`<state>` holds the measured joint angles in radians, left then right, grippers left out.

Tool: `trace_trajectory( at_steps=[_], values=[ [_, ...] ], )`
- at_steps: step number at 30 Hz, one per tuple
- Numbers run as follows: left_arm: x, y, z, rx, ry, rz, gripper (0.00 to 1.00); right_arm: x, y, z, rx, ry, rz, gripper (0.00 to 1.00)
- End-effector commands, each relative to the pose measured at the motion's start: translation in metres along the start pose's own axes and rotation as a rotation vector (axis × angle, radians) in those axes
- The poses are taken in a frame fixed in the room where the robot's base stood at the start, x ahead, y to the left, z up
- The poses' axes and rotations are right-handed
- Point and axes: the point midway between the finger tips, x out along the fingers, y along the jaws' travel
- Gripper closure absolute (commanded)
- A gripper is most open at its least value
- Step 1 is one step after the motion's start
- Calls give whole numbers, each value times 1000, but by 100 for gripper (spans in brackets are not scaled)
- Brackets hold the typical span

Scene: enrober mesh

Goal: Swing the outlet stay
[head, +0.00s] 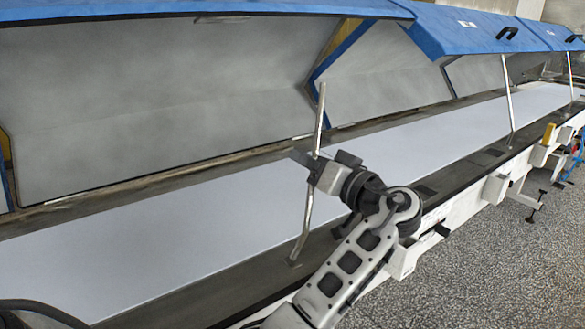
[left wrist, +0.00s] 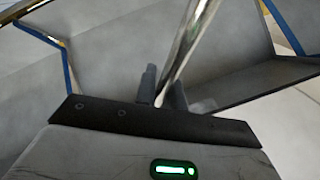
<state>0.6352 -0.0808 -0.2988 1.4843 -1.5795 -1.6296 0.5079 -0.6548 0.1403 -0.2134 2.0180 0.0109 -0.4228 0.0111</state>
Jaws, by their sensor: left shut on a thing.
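A slim metal stay (head: 306,215) stands near-upright, slightly tilted, its foot on the dark near edge of the machine. Its top end reaches up in front of the raised cover's inner wall; I cannot tell whether it touches the cover. My left gripper (head: 316,168) is shut on this stay at about mid-height. In the left wrist view, the shiny stay (left wrist: 190,42) rises from between the two dark fingers (left wrist: 163,92). A second stay (head: 508,95) stands farther right under another cover. My right gripper is not in view.
Blue-edged covers (head: 470,30) are raised along the machine. Below them runs a long, pale, empty belt (head: 180,235). White brackets (head: 495,188) and a yellow part (head: 549,134) stick out on the near side. The speckled floor (head: 480,270) at lower right is clear.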

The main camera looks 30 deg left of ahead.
Motion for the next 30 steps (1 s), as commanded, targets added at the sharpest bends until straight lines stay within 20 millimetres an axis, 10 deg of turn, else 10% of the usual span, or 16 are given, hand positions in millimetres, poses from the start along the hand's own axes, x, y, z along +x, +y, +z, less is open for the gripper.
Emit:
trace_trajectory(
  at_steps=[22,25,30],
  values=[
    [-4,17,-1,102,20,0,100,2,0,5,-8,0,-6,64],
    [-4,17,-1,102,20,0,67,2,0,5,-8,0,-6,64],
    [-3,17,-1,102,19,0,67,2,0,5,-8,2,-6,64]
  ],
)
